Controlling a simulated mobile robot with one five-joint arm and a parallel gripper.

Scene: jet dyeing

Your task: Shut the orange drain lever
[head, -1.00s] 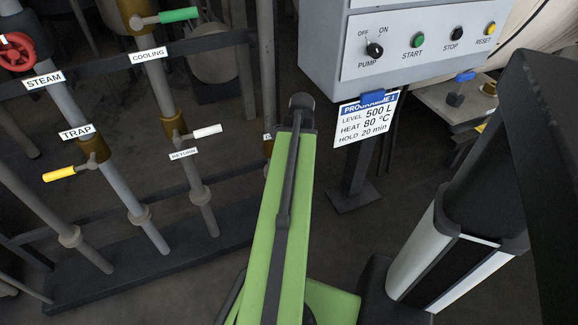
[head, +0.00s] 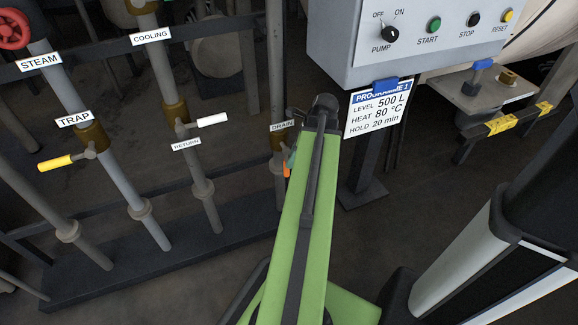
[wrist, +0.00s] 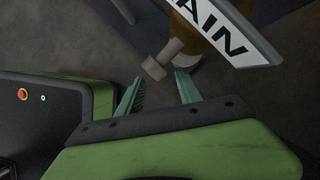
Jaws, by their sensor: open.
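The orange drain lever (head: 287,170) shows in the head view as a small orange piece beside the drain pipe, just left of my green arm. It seems to point down; the arm hides much of it. Its brass valve body (head: 278,138) is under the DRAIN label (head: 283,126). In the wrist view the label (wrist: 228,40) and a grey valve stem (wrist: 162,61) are just beyond my fingertips; no orange shows there. My gripper (wrist: 158,88) is open, its two teal fingers apart with nothing between them. I cannot tell whether a finger touches the lever.
To the left stand the white return lever (head: 212,120), the yellow trap lever (head: 54,163) and the red steam wheel (head: 12,30). The control box (head: 425,40) with its hanging programme card (head: 376,110) is right of my arm. A dark rail (head: 150,250) runs under the pipes.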

